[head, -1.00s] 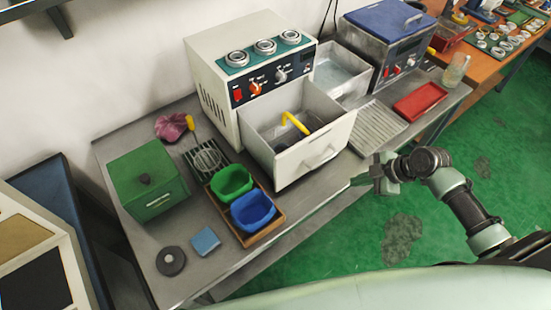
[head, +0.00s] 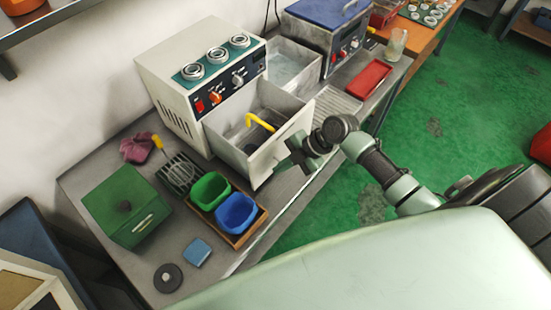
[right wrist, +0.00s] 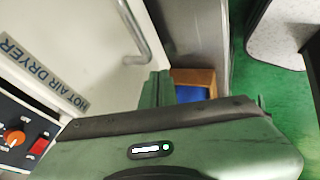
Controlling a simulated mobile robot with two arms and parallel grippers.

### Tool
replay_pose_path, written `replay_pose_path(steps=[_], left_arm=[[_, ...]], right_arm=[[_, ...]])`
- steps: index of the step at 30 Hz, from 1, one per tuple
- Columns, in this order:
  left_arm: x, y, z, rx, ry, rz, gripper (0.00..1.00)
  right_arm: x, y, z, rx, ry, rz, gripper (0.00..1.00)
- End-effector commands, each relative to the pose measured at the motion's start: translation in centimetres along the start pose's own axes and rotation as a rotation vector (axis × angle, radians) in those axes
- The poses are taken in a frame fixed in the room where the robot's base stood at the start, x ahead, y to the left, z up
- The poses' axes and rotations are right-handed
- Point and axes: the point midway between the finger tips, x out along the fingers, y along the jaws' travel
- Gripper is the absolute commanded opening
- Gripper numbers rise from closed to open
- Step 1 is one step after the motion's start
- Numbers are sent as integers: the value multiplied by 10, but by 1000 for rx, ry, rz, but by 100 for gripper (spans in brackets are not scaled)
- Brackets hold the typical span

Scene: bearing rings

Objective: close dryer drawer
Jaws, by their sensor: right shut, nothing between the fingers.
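The white dryer (head: 190,80) stands on the metal bench with round rings on its top. Its drawer (head: 283,150) is pulled out, and a yellow-handled item (head: 260,122) lies inside. My right gripper (head: 285,160) is shut and empty, close to the drawer's front face near its right part; I cannot tell if it touches. In the right wrist view, the shut fingers (right wrist: 158,88) are in front of the white drawer front (right wrist: 85,45), beside its bar handle (right wrist: 136,32). The label "HOT AIR DRYER" shows there. My left gripper is not in view.
A wooden tray (head: 262,213) with a green bin (head: 210,190) and a blue bin (head: 236,213) stands left of the drawer. A green box (head: 125,205), rack and blue block lie further left. A red tray (head: 370,78) and blue-lidded machine (head: 325,35) are at the right.

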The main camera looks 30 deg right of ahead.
Motion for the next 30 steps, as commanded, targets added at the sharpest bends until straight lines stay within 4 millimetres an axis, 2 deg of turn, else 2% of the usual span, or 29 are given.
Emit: replay_pose_path(steps=[1,6,20,26,30], left_arm=[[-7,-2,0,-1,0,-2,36],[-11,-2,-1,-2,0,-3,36],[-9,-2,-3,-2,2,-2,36],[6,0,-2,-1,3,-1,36],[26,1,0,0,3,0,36]], right_arm=[[1,8,-2,2,2,0,0],[8,17,-1,2,1,-3,0],[11,19,1,1,0,-3,0],[22,34,2,-1,-1,-1,0],[36,57,4,-1,-1,1,0]])
